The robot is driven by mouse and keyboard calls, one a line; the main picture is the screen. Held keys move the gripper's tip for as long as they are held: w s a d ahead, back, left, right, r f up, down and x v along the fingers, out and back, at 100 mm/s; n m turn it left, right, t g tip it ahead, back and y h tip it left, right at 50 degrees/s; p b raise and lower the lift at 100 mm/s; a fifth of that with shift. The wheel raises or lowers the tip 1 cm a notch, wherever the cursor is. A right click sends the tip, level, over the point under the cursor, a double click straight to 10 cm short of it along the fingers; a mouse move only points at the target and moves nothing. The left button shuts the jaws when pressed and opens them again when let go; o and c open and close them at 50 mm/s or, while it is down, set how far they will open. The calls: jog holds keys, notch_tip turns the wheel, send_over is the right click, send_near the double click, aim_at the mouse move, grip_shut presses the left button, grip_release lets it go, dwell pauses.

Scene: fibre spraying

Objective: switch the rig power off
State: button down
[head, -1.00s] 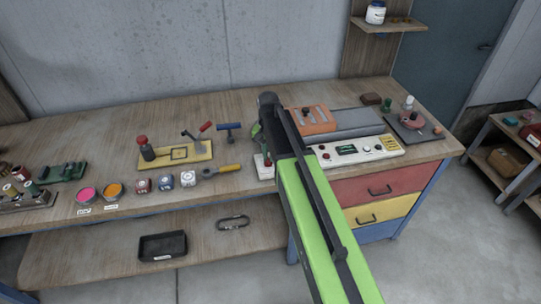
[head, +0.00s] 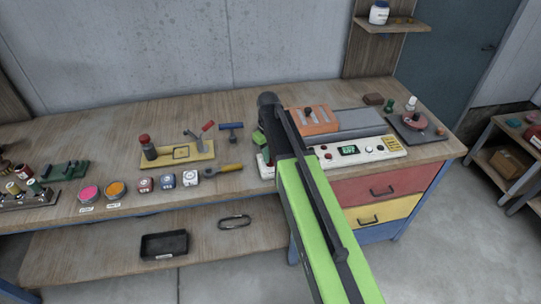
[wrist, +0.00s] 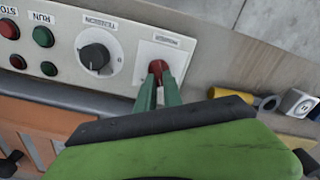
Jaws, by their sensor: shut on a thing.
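The rig's control panel (head: 392,147) is a pale strip along the front of the rig at the right of the bench. In the wrist view the panel (wrist: 68,68) appears upside down, with a square power plate (wrist: 174,50) at its right end. The red power switch lever (wrist: 156,67) stands on that plate. My gripper (wrist: 158,82) has its two green fingers closed on the lever, hiding its lower part. In the head view my arm hides the switch and the fingertips. A small green-lit display (head: 348,150) shows on the panel.
A black tension knob (wrist: 95,56) sits beside the power plate, with red and green buttons beyond. The orange-and-grey rig (head: 350,122) stands behind the panel. A yellow-handled tool (head: 222,169) and several small dice-like blocks lie left of the panel.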

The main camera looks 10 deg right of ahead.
jog(key=shift+s+n, duration=0.1)
jog(key=shift+n, duration=0.5)
jog(key=c, duration=1.5)
grip_release()
notch_tip(320, 180, up, 18)
jog(key=p, duration=1.7)
jog(key=shift+f, duration=0.25)
